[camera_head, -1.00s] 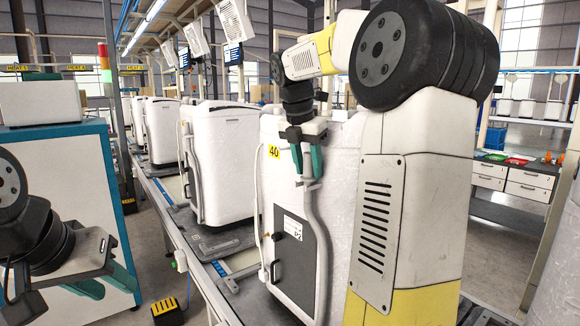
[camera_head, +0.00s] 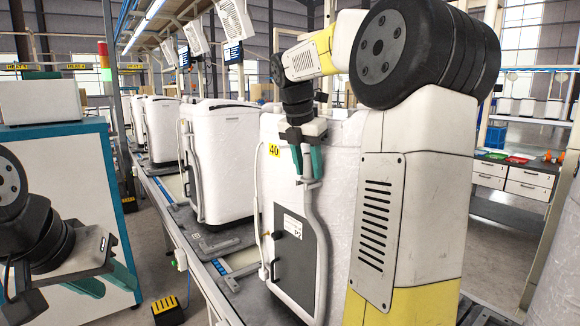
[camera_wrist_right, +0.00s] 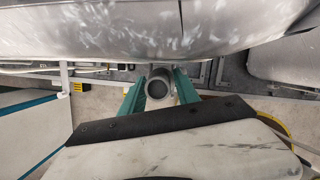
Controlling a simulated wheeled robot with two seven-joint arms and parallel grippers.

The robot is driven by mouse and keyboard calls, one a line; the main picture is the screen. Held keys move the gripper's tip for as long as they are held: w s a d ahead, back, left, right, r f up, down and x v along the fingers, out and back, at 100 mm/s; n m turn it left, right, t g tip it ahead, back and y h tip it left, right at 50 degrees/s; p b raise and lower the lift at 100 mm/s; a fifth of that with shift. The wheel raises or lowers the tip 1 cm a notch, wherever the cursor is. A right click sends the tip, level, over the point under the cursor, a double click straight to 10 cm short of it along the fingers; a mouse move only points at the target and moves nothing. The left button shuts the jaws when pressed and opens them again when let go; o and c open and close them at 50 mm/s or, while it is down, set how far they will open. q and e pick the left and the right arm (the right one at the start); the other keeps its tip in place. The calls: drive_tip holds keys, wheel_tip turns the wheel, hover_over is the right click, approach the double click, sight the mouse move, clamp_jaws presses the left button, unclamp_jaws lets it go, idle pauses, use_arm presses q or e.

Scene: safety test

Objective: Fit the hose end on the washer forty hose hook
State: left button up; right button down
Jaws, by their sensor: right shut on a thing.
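Washer forty (camera_head: 345,180), a white machine with a yellow "40" label (camera_head: 274,151) and a dark grey panel (camera_head: 293,262), stands on the line in front of me. My right gripper (camera_head: 308,168) is shut on the upper end of a pale grey hose (camera_head: 317,225), which runs down the washer's side. In the right wrist view, the round, open hose end (camera_wrist_right: 158,86) sits between the teal fingers, close to the washer's white body (camera_wrist_right: 160,35). I cannot make out the hose hook clearly. My left gripper (camera_head: 108,284) is open and empty at lower left, away from the washer.
Other white washers (camera_head: 222,160) stand behind on the conveyor. A teal-and-white cabinet (camera_head: 65,190) is at left, with a yellow pedal (camera_head: 166,309) on the floor beside it. My right arm covers much of the right side. A drawer bench (camera_head: 515,185) stands further right.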

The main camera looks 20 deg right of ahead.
drive_tip(key=c, duration=0.8)
unclamp_jaws()
drive_tip(key=shift+v, duration=3.9)
